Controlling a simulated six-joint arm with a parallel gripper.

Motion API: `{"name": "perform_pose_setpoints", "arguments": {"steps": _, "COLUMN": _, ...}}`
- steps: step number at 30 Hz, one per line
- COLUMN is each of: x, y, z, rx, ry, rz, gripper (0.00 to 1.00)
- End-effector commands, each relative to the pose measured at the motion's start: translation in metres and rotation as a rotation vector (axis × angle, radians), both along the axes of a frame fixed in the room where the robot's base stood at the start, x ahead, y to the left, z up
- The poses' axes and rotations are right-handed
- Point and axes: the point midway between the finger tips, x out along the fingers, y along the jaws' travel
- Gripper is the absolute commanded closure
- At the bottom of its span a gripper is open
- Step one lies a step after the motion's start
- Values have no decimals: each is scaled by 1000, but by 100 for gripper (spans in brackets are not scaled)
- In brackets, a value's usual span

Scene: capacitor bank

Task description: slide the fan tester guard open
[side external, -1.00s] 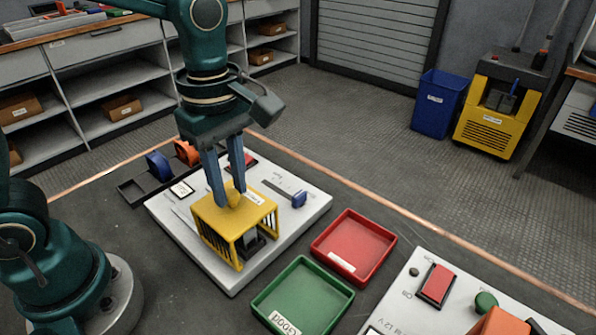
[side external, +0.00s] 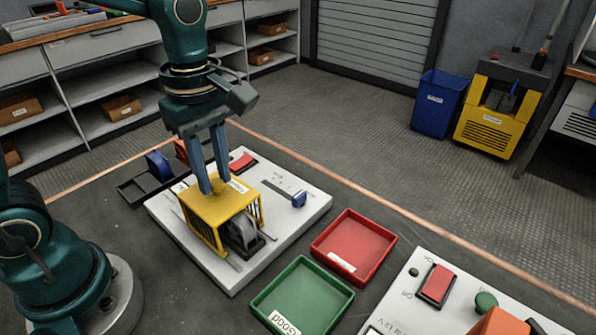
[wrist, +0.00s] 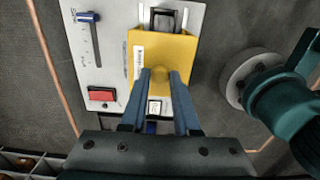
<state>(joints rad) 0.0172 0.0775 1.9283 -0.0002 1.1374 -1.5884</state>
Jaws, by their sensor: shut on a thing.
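The yellow guard (side external: 222,209) is a barred box on the white fan tester panel (side external: 285,222). It also shows in the wrist view (wrist: 170,54). My gripper (side external: 217,187) is shut on the yellow knob on top of the guard, and the knob shows between the fingers in the wrist view (wrist: 158,76). A dark grey fan unit (side external: 243,236) sits on the panel, now partly outside the guard at its front right. Rail slots (side external: 236,264) show beside it. The panel also bears a blue slider (side external: 299,199) and a red button (side external: 243,162).
A red tray (side external: 353,246) and a green tray (side external: 303,297) stand to the right of and in front of the panel. A second white panel (side external: 408,312) is at the lower right.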

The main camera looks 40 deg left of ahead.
Motion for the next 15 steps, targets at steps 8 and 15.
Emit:
{"name": "perform_pose_setpoints", "arguments": {"steps": 8, "x": 1, "y": 14, "z": 1, "rx": 1, "ry": -7, "rz": 3, "gripper": 100}}
{"name": "perform_pose_setpoints", "arguments": {"steps": 15, "x": 2, "y": 25, "z": 1, "rx": 1, "ry": -8, "rz": 3, "gripper": 100}}
